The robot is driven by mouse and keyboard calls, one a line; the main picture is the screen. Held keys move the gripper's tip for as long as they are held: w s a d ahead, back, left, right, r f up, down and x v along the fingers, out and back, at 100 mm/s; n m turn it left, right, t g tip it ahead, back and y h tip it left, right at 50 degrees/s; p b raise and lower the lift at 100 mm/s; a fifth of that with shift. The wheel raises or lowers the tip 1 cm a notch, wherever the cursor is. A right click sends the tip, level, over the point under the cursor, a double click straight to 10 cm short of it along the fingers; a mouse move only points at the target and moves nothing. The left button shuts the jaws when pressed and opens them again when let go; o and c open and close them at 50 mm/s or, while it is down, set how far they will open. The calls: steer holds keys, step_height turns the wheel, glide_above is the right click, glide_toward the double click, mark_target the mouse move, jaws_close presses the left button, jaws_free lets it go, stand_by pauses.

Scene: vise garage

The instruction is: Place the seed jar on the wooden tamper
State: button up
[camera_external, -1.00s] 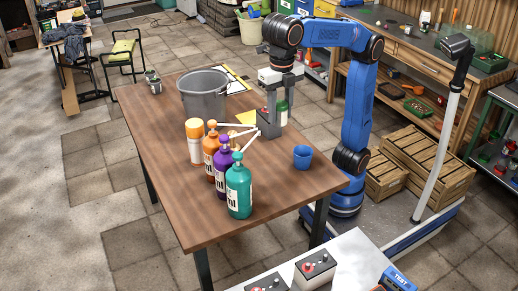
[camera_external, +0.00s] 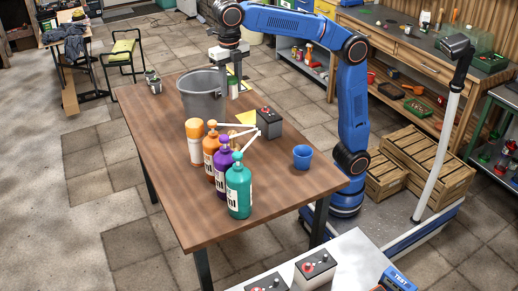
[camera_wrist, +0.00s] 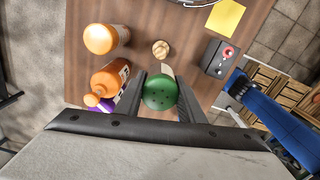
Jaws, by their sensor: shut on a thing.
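The seed jar, seen from above as a dark green lid with small holes (camera_wrist: 160,92), sits between the two fingers of my gripper (camera_wrist: 160,88) in the wrist view. My gripper is shut on it. The wooden tamper, a small round pale wood piece (camera_wrist: 161,48), stands on the table just beyond the jar in the wrist view.
The grey bucket (camera_external: 203,100) stands on the brown table (camera_external: 170,165). Orange, purple and teal pump bottles (camera_external: 239,190) stand in a row beside an orange-capped bottle (camera_external: 195,148). A dark box (camera_external: 268,122), a yellow note (camera_wrist: 226,17) and a blue cup (camera_external: 302,157) are also there.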

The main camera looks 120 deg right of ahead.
mark_target(231, 92)
steer(key=f, duration=0.2)
steer(key=d+f, duration=0.1)
steer(key=f, duration=0.1)
steer(key=shift+a+f, duration=0.1)
steer(key=shift+f, duration=5.4)
steer(key=shift+f, duration=0.1)
steer(key=o, duration=1)
steer(key=shift+o, duration=0.2)
step_height(231, 92, up, 12)
steer(key=shift+f, duration=0.2)
steer(key=shift+r, duration=0.3)
